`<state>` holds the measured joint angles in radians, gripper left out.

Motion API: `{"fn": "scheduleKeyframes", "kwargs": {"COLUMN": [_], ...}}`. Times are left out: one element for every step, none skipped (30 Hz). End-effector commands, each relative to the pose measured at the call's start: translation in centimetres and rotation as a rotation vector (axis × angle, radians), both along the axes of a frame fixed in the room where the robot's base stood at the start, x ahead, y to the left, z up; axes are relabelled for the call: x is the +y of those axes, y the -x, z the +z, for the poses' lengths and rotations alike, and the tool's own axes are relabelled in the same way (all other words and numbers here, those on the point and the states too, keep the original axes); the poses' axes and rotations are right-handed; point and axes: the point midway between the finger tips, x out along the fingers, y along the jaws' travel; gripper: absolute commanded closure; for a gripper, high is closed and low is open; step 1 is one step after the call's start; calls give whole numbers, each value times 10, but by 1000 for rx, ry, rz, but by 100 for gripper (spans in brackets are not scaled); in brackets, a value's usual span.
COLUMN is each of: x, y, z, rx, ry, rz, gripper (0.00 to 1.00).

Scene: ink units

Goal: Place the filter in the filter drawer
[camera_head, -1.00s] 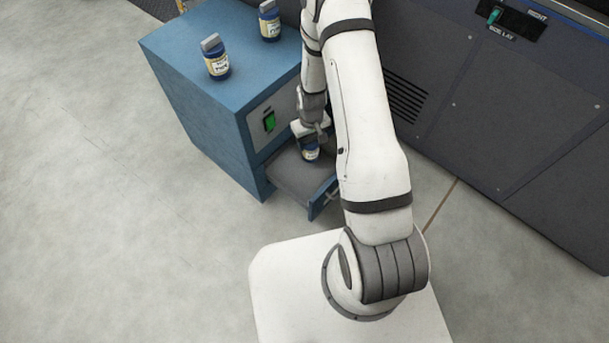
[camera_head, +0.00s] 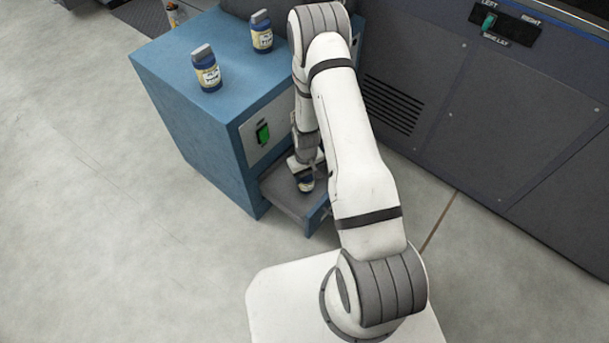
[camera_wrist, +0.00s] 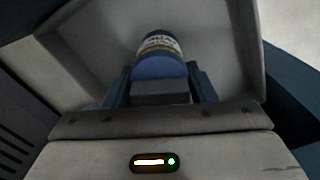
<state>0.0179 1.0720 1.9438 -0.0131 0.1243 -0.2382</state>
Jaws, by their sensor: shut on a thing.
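The filter, a small dark blue bottle with a cream label (camera_head: 305,183), is in my gripper (camera_head: 304,172) at the open drawer. In the wrist view the filter (camera_wrist: 160,58) sits between the two fingers of my gripper (camera_wrist: 160,85), which are shut on it. The open filter drawer (camera_head: 283,200) is a grey tray pulled out from the front of the blue cabinet. The filter is over or inside the tray; I cannot tell if it touches the floor of it. My arm hides the drawer's right part.
The blue cabinet (camera_head: 205,120) carries two similar bottles, one nearer (camera_head: 207,70) and one farther (camera_head: 262,33). A green switch (camera_head: 263,132) is on its front. A large dark machine (camera_head: 490,110) stands at the right. The floor (camera_head: 100,220) at left is clear.

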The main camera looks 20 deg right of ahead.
Motion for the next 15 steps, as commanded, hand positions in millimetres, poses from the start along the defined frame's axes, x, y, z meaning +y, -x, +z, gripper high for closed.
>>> {"fn": "scheduleKeyframes", "kwargs": {"x": [0, 0, 0, 0, 0, 0, 0, 0, 0, 0, 0, 0, 1, 1, 1], "y": [0, 0, 0, 0, 0, 0, 0, 0, 0, 0, 0, 0, 0, 0, 0], "z": [0, -1, -2, -3, -4, -3, -3, -3, -3, -3, -3, -3, -3, -3, -2], "rx": [0, 0, 1, 1, 1, 1, 1, 1, 1, 1, 1, 1, 1, 1, 1], "ry": [0, 0, 0, 0, 0, 0, 0, 0, 0, 0, 0, 0, 0, 0, 0], "rz": [0, 0, 0, 0, 0, 0, 1, 1, 1, 1, 1, 1, 1, 1, 1], "gripper": [74, 74, 74, 74, 74, 46, 43, 41, 38, 35, 33, 30, 27, 27, 27]}}
